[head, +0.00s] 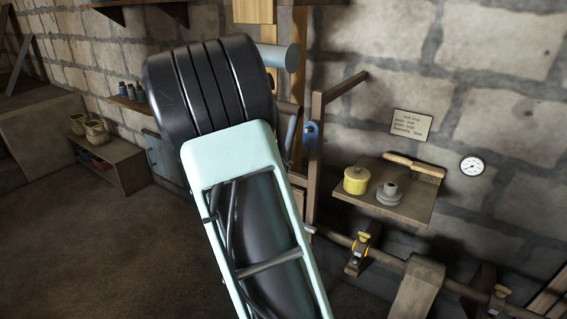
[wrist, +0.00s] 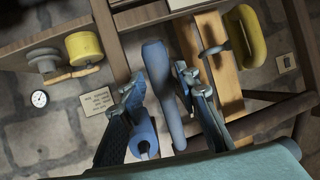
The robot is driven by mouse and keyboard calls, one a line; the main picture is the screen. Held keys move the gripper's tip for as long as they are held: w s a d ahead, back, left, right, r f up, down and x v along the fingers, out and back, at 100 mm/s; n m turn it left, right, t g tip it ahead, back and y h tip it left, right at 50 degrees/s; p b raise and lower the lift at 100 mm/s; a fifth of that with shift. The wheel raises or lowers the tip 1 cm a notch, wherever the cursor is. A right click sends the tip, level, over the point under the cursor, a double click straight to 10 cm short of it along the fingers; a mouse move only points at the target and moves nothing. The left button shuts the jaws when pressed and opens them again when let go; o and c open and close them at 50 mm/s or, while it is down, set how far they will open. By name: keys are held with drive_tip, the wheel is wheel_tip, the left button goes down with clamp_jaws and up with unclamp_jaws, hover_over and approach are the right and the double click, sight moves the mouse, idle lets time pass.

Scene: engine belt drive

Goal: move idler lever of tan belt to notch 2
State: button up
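In the wrist view a long blue-grey lever (wrist: 158,70), which looks like the idler lever, runs between the two fingers of my gripper (wrist: 160,84). The fingers are apart, one on each side of it. Whether either touches it I cannot tell. A blue cylinder (wrist: 145,137) lies beside the left finger. Tan strips, apparently the tan belt (wrist: 222,62), run behind the right finger. In the head view part of the lever (head: 291,138) and the tan belt (head: 268,38) show past my arm, which hides my gripper. I cannot make out the notches.
A wooden post (head: 316,150) with a bar stands close right of the lever. A shelf (head: 415,208) holds a yellow tin (head: 356,180), a grey stepped part (head: 389,194) and a brush (head: 414,167). A yellow handle (wrist: 245,35) is at the wrist view's upper right. Floor at left is clear.

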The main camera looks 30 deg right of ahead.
drive_tip(key=v, duration=0.8)
drive_tip(key=shift+a+r, duration=0.1)
